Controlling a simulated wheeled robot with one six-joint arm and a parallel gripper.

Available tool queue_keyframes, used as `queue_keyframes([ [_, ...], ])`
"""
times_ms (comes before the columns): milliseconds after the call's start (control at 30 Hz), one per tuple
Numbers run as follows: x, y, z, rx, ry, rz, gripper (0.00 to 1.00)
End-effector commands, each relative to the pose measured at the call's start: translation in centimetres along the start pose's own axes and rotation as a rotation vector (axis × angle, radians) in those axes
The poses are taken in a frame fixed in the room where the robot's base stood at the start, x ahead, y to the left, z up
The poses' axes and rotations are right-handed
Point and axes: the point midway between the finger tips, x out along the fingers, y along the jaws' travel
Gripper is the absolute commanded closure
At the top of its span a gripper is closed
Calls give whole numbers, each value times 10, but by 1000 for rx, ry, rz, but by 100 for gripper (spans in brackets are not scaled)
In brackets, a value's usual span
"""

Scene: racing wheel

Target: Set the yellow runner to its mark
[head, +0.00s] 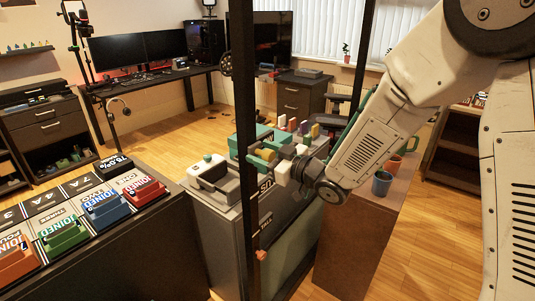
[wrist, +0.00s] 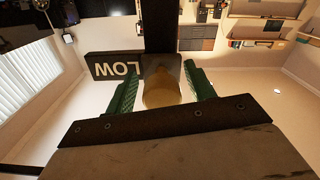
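In the wrist view, the knob (wrist: 161,88) stands out from a grey block on a dark upright bar (wrist: 158,28). My gripper (head: 266,146) reaches in from the right. In the wrist view, its green fingers (wrist: 162,84) stand on either side of the knob, with small gaps showing, so it looks open. A dark sign reading LOW (wrist: 115,66) shows beside the bar, upside down. The far side of the knob is hidden.
A second dark post (head: 362,60) stands behind my arm. A grey cabinet (head: 222,240) with a grey-and-white device (head: 212,172) is close to the front post. Coloured trays (head: 103,207) fill the left counter. An orange piece (head: 262,255) is low on the post.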

Motion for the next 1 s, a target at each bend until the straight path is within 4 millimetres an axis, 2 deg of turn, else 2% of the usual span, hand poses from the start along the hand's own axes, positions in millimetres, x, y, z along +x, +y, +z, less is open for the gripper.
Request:
queue_keyframes([
  [167,-2,0,0,1,-1,-1,46],
  [267,-10,0,0,2,-1,0,46],
  [500,-51,1,0,2,-1,2,46],
  [700,-75,1,0,2,0,1,46],
  [1000,-80,1,0,2,0,0,46],
])
